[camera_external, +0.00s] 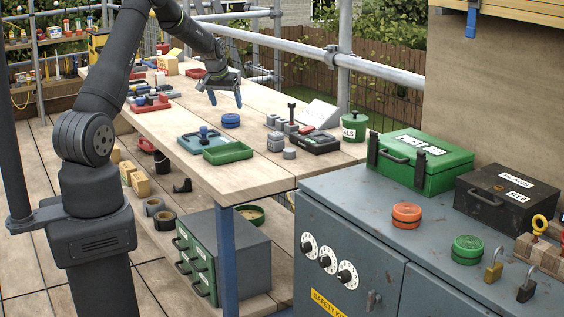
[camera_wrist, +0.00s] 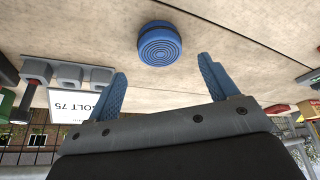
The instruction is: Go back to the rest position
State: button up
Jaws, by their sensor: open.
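My gripper (camera_external: 225,98) is above the wooden workbench (camera_external: 185,130), pointing down, with its two blue fingers apart and nothing between them. In the wrist view my gripper (camera_wrist: 163,92) also shows its blue fingers spread wide. A blue round ridged disc (camera_external: 231,120) sits on the bench just below and in front of my gripper. In the wrist view the blue disc (camera_wrist: 160,44) lies beyond the fingertips, apart from them.
Blue and green trays (camera_external: 228,151) stand on the near part of the bench. Grey blocks and a black holder (camera_external: 315,141) lie to the right, beside a green pot (camera_external: 355,127). A grey cabinet (camera_external: 385,215) carries a green first aid box (camera_external: 420,160). Scaffold rails run behind.

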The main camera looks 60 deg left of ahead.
aim_at(231, 116)
jog(key=x, duration=0.6)
jog(key=shift+w+a+f, duration=0.1)
jog(key=shift+w, duration=0.1)
jog(key=shift+r, duration=0.65)
